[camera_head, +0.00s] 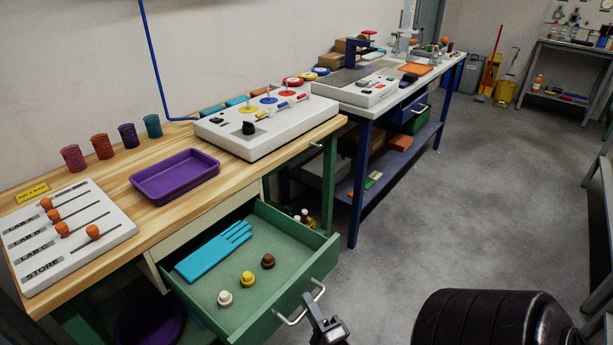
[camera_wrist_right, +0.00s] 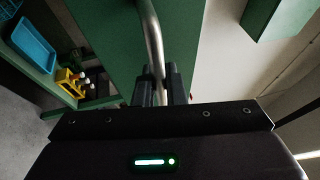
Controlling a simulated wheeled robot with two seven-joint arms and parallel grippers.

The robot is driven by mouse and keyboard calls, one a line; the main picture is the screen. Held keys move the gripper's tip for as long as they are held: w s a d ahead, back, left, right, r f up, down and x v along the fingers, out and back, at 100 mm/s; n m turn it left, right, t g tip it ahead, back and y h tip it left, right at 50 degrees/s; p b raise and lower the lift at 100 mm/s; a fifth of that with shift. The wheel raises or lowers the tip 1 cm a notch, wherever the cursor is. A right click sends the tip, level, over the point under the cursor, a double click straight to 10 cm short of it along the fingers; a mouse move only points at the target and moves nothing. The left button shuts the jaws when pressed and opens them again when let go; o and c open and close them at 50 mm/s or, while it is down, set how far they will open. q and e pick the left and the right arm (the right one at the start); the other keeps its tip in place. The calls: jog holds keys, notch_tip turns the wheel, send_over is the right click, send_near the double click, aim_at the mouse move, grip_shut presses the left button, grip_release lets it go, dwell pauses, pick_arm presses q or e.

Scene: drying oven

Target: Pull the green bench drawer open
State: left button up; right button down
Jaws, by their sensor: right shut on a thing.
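The green bench drawer (camera_head: 292,240) is pulled well out from under the wooden bench. Its floor and contents are visible: a blue glove (camera_head: 212,252) and three small round stoppers, one white (camera_head: 225,297), one yellow (camera_head: 248,279) and one brown (camera_head: 268,261). A curved metal handle (camera_head: 321,288) is on its front. My right gripper (camera_head: 314,304) is at this handle. In the right wrist view the gripper's fingers (camera_wrist_right: 160,84) are closed around the handle bar (camera_wrist_right: 152,35), beside the green drawer front (camera_wrist_right: 105,45). My left gripper is not in view.
A purple tray (camera_head: 176,177), a slider panel (camera_head: 75,235), several coloured cups and a white control box (camera_head: 265,125) stand on the wooden bench. A blue-legged bench (camera_head: 358,190) stands beyond it.

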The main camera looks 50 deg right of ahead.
jog(key=c, duration=1.5)
grip_release()
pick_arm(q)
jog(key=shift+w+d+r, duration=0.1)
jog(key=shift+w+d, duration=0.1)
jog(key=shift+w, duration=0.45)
pick_arm(e)
jog(key=v, duration=0.7)
jog(key=shift+s+a, duration=0.2)
jog(key=shift+s, duration=0.15)
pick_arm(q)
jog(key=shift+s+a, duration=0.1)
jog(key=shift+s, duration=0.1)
pick_arm(e)
jog(key=shift+f, duration=0.1)
